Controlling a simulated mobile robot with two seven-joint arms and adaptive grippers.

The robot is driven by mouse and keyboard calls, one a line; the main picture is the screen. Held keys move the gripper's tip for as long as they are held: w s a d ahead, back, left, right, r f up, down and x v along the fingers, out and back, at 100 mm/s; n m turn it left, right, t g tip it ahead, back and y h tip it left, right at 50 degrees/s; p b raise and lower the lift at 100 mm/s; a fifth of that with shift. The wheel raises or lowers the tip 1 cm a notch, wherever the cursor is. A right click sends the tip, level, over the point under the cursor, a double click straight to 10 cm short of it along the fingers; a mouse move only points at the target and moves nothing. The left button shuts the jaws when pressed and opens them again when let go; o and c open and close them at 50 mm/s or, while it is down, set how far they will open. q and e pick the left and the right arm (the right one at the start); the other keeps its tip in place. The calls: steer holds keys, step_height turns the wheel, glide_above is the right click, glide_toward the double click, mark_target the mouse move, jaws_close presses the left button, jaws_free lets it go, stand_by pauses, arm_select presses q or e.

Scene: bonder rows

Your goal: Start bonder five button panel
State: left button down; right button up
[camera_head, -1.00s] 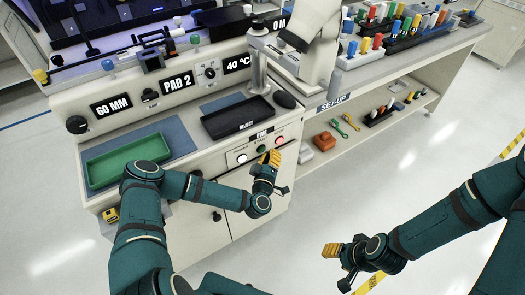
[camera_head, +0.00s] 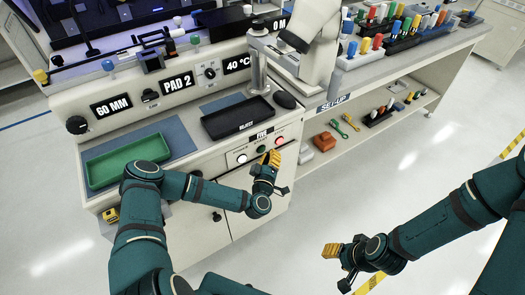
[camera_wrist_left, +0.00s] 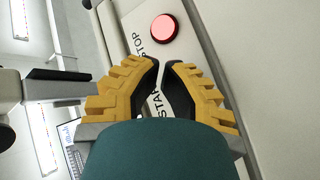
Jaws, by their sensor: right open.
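Bonder five's button panel (camera_head: 262,147) is on the front of the bench, under a small "FIVE" label. It carries a white button (camera_head: 242,158), a green button (camera_head: 261,149) and a red button (camera_head: 279,141). My left gripper (camera_head: 272,157) is in front of the panel, close to the green button. In the left wrist view, its yellow-and-black fingers (camera_wrist_left: 161,64) are nearly together and hold nothing. The red button (camera_wrist_left: 164,28), marked STOP, lies beyond the tips. The START lettering shows between the fingers; its button is hidden there. My right gripper (camera_head: 338,262) is open and empty over the floor.
A green tray (camera_head: 128,161) and a black "REJECT" tray (camera_head: 237,117) sit on the bench top. A white machine arm (camera_head: 312,40) stands behind. A lower shelf (camera_head: 340,150) to the right holds small tools.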

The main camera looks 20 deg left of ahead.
arm_select(q)
steer(key=shift+w+a, duration=0.15)
steer(key=shift+w+a, duration=0.15)
steer(key=shift+a, duration=0.05)
steer(key=shift+w+a, duration=0.25)
steer(key=shift+a, duration=0.05)
stand_by(1.2)
steer(key=shift+s+d, duration=0.55)
steer(key=shift+d, duration=0.1)
steer(key=shift+d, duration=0.1)
steer(key=shift+s+d+p, duration=0.25)
steer(key=shift+s+d, duration=0.55)
steer(key=shift+d, duration=0.15)
steer(key=shift+s+d+p, duration=0.2)
steer(key=shift+s+d, duration=0.55)
steer(key=shift+d, duration=0.2)
